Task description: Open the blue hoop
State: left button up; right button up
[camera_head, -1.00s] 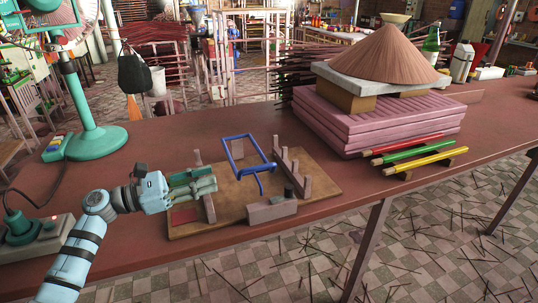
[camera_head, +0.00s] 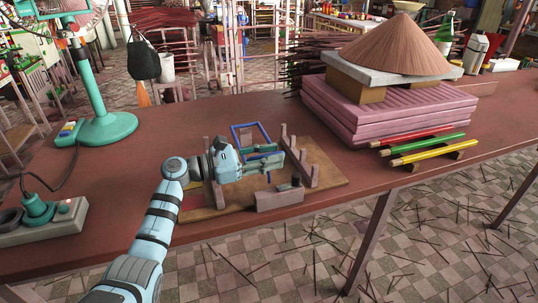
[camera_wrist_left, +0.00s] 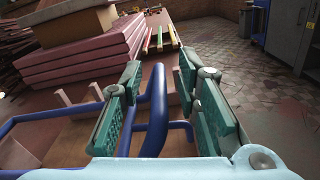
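The blue hoop (camera_head: 235,133) is a rectangular blue frame over a wooden board (camera_head: 325,170) on the table. My left gripper (camera_head: 279,156) is over the board, in front of the hoop, and hides part of it. In the left wrist view the hoop's blue bar (camera_wrist_left: 157,112) lies between the green finger pads, with a gap showing on both sides. The left gripper (camera_wrist_left: 160,82) looks open there. My right gripper is not in view.
Grey upright posts (camera_head: 313,173) and a low block (camera_head: 279,198) stand on the board near my gripper. Pink slabs (camera_head: 390,115) and coloured sticks (camera_head: 428,146) lie to the right. A green stand (camera_head: 104,128) is at left.

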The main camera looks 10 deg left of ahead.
pick_arm(q)
jog(key=shift+c, duration=0.2)
grip_shut()
